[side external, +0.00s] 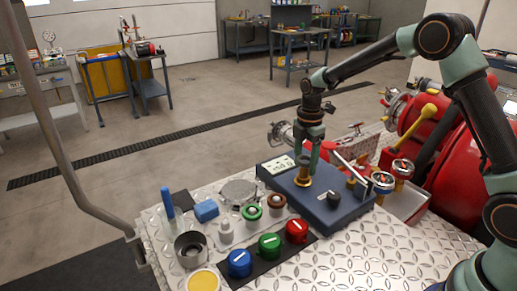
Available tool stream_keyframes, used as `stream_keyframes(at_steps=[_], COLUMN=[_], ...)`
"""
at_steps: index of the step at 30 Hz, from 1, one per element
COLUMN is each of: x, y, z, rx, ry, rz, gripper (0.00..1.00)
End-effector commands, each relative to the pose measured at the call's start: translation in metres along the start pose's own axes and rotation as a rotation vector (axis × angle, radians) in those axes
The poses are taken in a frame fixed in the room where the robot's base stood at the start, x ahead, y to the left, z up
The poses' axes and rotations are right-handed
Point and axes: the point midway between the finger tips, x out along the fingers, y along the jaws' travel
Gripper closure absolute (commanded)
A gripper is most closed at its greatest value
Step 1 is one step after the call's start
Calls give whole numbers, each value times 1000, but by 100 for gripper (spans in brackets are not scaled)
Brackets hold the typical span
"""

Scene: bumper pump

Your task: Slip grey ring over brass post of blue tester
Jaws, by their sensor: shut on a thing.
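The blue tester (318,208) lies on the diamond-plate deck, with a pale display at its back left and a dark knob at its front right. Its brass post (303,180) stands near the middle of the top face. My gripper (307,163) points down right over the post, shut on the grey ring. The ring is small and mostly hidden by the fingers. I cannot tell whether it is around the post or just above it.
Blue (239,263), green (269,246) and red (296,231) caps stand in front.

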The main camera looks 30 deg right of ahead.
Motion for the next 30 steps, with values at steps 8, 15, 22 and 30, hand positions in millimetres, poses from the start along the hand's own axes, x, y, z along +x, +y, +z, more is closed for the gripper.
stream_keyframes(at_steps=[8,15,22,30], x=[1,7,9,9], y=[0,0,0,0], z=[0,0,0,0], rx=[0,0,0,0], ry=[0,0,0,0], rz=[0,-1,0,0], gripper=[70,70,70,70])
